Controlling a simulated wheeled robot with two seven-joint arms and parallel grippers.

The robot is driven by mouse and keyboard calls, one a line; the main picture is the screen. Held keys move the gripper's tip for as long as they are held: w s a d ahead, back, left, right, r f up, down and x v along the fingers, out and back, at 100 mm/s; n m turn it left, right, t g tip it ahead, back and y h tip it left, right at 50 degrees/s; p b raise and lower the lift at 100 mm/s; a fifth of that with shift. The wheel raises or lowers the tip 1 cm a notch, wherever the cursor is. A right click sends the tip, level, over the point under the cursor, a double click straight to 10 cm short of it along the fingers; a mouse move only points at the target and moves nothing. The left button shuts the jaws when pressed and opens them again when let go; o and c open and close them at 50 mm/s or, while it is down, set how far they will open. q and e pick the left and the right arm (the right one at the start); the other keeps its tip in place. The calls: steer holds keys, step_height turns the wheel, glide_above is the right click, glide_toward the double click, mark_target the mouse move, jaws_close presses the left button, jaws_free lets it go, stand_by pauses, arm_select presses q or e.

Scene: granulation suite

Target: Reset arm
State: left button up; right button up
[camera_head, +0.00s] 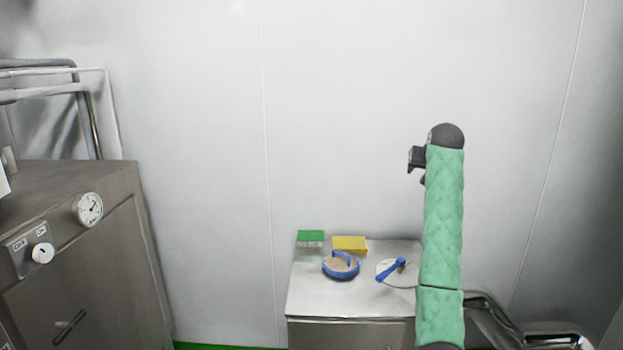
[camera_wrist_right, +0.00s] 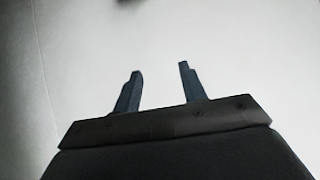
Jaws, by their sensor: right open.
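My right arm, in a green quilted sleeve, stands upright at the right of the head view. My right gripper (camera_head: 414,160) is at its top, pointing left and partly hidden by the dark wrist. In the right wrist view the two fingers of this gripper (camera_wrist_right: 160,88) are spread apart with nothing between them, in front of a plain pale wall. The gripper is well above the steel cabinet (camera_head: 310,297) and touches nothing that I can see. My left gripper is not in view.
On the cabinet top are a green block (camera_head: 310,238), a yellow block (camera_head: 349,244), a round blue-rimmed item with a handle (camera_head: 341,266) and a white disc with a blue handle (camera_head: 397,269). A steel machine (camera_head: 95,270) with a gauge stands left. The wall space between is free.

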steer(key=s+a+f+n+g, duration=0.15)
steer(key=s+a+f, duration=0.45)
steer(key=s+f, duration=1.1)
steer(key=s+a+f+n+g+y, duration=0.15)
steer(key=s+a+f, duration=0.35)
steer(key=s+f, duration=1.15)
steer(key=s+a+f+n+g, duration=0.15)
steer(key=s+a+f, duration=0.45)
steer(key=s+f, duration=1.05)
steer(key=s+f+g, duration=0.2)
steer(key=s+f, duration=0.1)
steer(key=s, duration=0.6)
steer(key=s+f+g, duration=0.2)
steer(key=s+f, duration=0.1)
steer(key=s, duration=0.6)
steer(key=shift+d+f, duration=0.25)
